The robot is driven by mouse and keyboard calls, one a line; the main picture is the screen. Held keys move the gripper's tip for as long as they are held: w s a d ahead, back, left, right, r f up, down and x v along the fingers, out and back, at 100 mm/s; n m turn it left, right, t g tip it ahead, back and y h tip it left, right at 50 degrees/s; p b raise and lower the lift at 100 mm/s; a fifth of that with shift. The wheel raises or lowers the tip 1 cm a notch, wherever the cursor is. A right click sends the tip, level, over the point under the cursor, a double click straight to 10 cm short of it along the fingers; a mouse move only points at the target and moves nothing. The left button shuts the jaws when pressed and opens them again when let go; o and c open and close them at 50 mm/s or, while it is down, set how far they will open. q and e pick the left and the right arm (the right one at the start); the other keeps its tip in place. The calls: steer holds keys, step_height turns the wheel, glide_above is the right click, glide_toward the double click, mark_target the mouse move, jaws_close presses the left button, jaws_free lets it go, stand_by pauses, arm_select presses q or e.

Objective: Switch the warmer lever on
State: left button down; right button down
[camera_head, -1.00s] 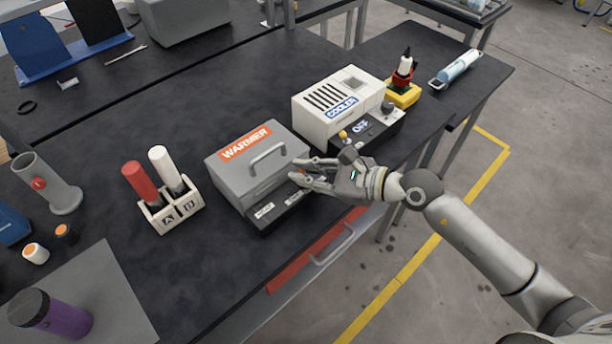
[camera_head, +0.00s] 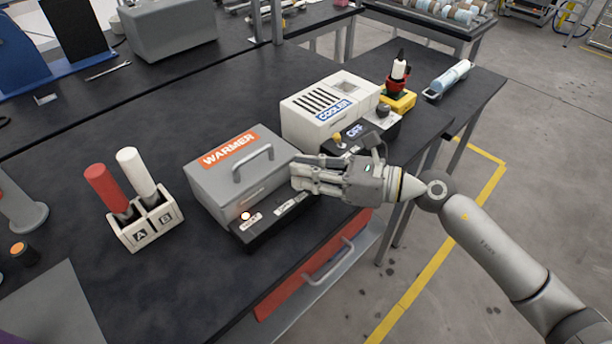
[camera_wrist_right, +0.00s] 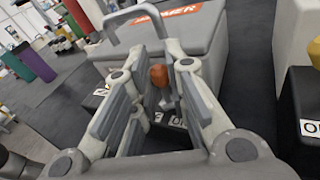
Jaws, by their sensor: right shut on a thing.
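The warmer (camera_head: 215,180) is a grey box with an orange label and a handle on its lid. Its dark front panel (camera_head: 262,226) carries small white labels and a glowing light (camera_head: 246,215) at the left end. My right gripper (camera_head: 299,173) is at the right end of this panel, hiding the lever in the head view. In the right wrist view, the warmer lever (camera_wrist_right: 159,76) shows a red-orange tip between the fingers of my right gripper (camera_wrist_right: 157,68), which is shut on it. The warmer (camera_wrist_right: 205,38) fills the background there. My left gripper is out of view.
The white cooler (camera_head: 305,125) with its own front panel stands just right of the warmer. A rack (camera_head: 150,230) with a red and a white-handled tool is to the left. A red drawer (camera_head: 310,272) is below the table's front edge.

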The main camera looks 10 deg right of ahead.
stand_by(0.3)
steer(key=c, duration=1.7)
jaws_free()
steer(key=v, duration=1.2)
